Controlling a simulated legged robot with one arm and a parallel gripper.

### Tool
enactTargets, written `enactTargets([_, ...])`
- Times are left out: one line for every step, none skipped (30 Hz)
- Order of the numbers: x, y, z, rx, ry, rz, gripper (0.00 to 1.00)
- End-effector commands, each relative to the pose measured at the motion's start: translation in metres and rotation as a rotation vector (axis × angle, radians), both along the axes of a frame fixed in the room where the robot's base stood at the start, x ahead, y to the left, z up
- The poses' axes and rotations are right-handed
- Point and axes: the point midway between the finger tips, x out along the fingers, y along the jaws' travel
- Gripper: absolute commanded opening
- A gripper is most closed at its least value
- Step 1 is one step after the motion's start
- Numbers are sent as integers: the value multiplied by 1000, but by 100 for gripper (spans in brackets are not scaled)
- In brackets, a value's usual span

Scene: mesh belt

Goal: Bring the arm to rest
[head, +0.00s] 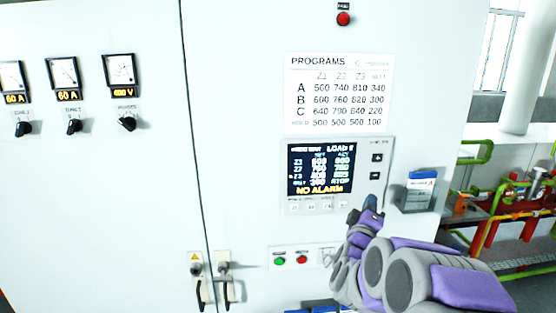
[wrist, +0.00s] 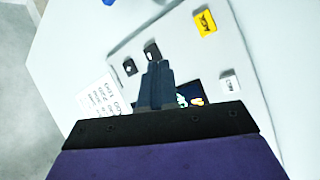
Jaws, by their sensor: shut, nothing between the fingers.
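My gripper (head: 371,214) is in front of the control panel (head: 384,212), at its lower right corner in the head view. Its dark fingers are shut together and empty. In the wrist view the closed fingers (wrist: 158,70) point at the panel face, close to two small black buttons (wrist: 130,67). I cannot tell whether they touch the panel. My purple and grey arm reaches in from the lower right of the head view. The panel's lit screen (head: 321,170) reads NO ALARM; in the wrist view the fingers and gripper body partly hide it.
The white cabinet carries a PROGRAMS sheet (head: 337,92), a red lamp (head: 343,19), dials (head: 63,72) with knobs, and door handles (head: 227,284). A holder with blue-and-white papers (head: 420,189) sticks out right of my gripper. Red and green pipes (head: 497,227) stand further right.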

Motion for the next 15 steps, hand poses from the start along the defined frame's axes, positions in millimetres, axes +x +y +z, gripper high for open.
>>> enactTargets([-1, 13, -12, 60, 27, 59, 0])
enactTargets([-1, 22, -21, 104, 53, 96, 0])
enactTargets([-2, 33, -33, 162, 90, 142, 0])
enactTargets([-4, 42, -40, 204, 117, 173, 0])
enactTargets([-7, 51, -48, 245, 144, 203, 0])
enactTargets([-11, 62, -59, 301, 186, 240, 0])
enactTargets([-15, 71, -69, 344, 219, 265, 0])
enactTargets([-20, 79, -77, 384, 252, 286, 0])
enactTargets([-28, 90, -89, 436, 296, 314, 0])
enactTargets([-34, 98, -98, 476, 333, 332, 0])
enactTargets([-41, 105, -107, 515, 368, 346, 0])
enactTargets([-52, 115, -119, 565, 418, 361, 0])
enactTargets([-60, 122, -128, 603, 455, 371, 0])
enactTargets([-70, 128, -137, 641, 494, 377, 0])
enactTargets([-83, 136, -149, 688, 546, 381, 0])
